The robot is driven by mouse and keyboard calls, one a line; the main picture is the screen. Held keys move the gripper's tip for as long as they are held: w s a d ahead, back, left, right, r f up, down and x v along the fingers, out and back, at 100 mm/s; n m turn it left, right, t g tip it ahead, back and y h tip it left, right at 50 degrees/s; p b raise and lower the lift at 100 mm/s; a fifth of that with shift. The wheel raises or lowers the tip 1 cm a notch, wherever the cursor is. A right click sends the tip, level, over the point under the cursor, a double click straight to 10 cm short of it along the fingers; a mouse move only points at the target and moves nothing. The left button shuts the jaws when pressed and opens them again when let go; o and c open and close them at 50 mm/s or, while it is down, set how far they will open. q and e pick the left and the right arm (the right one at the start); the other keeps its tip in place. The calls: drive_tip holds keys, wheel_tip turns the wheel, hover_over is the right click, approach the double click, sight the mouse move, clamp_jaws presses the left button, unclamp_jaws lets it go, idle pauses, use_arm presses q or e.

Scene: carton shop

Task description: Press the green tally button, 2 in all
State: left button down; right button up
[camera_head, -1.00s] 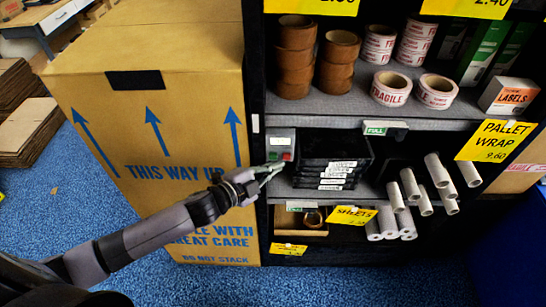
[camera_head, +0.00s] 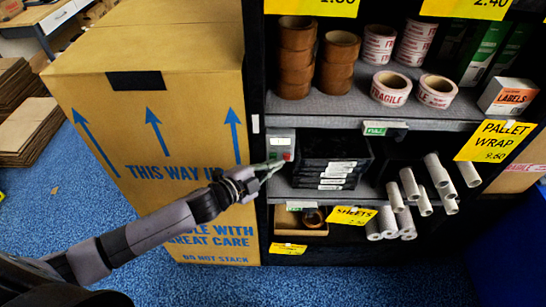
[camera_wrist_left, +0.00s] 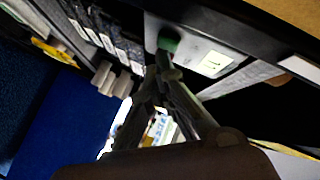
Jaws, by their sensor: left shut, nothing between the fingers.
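The tally box (camera_head: 281,141) is a small grey unit with a lit display, at the left end of the middle shelf. Its green button (camera_wrist_left: 168,43) shows in the left wrist view, beside a pale display (camera_wrist_left: 214,63) with a dark mark that looks like a 1. My left gripper (camera_head: 277,164) is shut and empty, its tips at the lower front of the box. In the left wrist view its fingertips (camera_wrist_left: 164,60) overlap the button's near edge; I cannot tell whether they touch it. My right gripper is not in view.
A large carton (camera_head: 150,110) stands left of the shelf, behind my left arm. Black boxes (camera_head: 330,160) lie right of the tally box. Paper rolls (camera_head: 437,170) stand further right. The upper shelf (camera_head: 330,104) overhangs the box.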

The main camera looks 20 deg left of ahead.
use_arm(q)
drive_tip(key=shift+w+a, duration=0.15)
drive_tip(key=shift+w, duration=0.35)
idle(0.4)
drive_tip(key=shift+s, duration=0.1)
drive_tip(key=shift+s+d+p, duration=0.25)
drive_tip(key=shift+s+p, duration=0.05)
drive_tip(key=shift+s, duration=0.5)
drive_tip(key=s, duration=0.2)
drive_tip(key=s+d, duration=0.1)
drive_tip(key=s, duration=0.1)
drive_tip(key=shift+s+d+p, duration=0.2)
drive_tip(key=shift+s+p, duration=0.2)
idle(1.9)
